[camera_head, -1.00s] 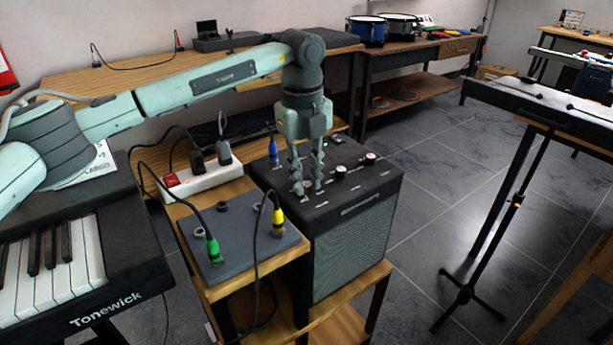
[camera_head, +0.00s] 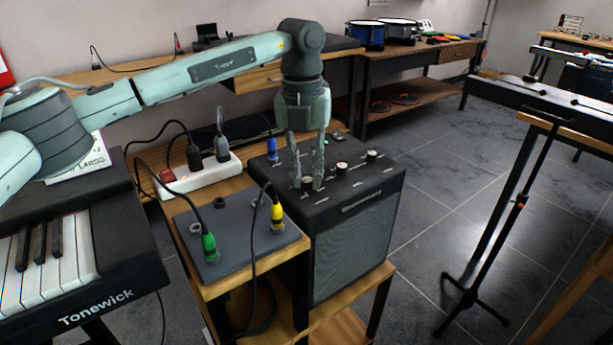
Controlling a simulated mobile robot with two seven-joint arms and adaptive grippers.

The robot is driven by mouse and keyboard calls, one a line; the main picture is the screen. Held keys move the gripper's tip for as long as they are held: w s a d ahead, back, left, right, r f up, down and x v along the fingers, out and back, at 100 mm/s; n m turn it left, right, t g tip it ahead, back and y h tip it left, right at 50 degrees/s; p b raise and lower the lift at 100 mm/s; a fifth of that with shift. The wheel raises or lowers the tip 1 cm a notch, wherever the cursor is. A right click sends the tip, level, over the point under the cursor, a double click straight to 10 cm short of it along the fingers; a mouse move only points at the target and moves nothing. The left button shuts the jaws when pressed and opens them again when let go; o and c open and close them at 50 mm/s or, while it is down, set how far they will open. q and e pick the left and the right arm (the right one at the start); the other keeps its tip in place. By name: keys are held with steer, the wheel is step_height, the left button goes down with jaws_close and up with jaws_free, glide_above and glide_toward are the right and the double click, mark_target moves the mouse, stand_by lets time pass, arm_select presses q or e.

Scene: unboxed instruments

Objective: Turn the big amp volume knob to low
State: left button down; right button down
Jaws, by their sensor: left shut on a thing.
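The big amp (camera_head: 352,247) is a black box with a grey mesh front, standing on a wooden shelf unit. Its top panel carries several knobs with pale caps: one knob (camera_head: 307,183) is between my left fingertips, one (camera_head: 341,168) is in the middle, and one (camera_head: 371,156) is toward the far right. My left gripper (camera_head: 306,184) points straight down from above and is shut on the near-left knob, which is partly hidden by the fingers. Which knob is the volume knob cannot be read. My right gripper is not in view.
A grey box with green (camera_head: 209,245) and yellow (camera_head: 277,215) plugs stands just left of the amp. A white power strip (camera_head: 202,174) lies behind it. A blue plug (camera_head: 271,148) stands at the amp's back corner. A keyboard (camera_head: 75,260) is at left.

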arm_select(q)
steer(key=m, duration=0.3)
steer(key=shift+m+b, duration=0.3)
steer(key=shift+m, duration=0.1)
steer(key=m, duration=0.2)
steer(key=shift+m, duration=2.1)
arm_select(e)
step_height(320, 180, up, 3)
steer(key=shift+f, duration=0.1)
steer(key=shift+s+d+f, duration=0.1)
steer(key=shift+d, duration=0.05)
arm_select(q)
steer(key=c, duration=1.6)
jaws_free()
steer(key=shift+o, duration=1.2)
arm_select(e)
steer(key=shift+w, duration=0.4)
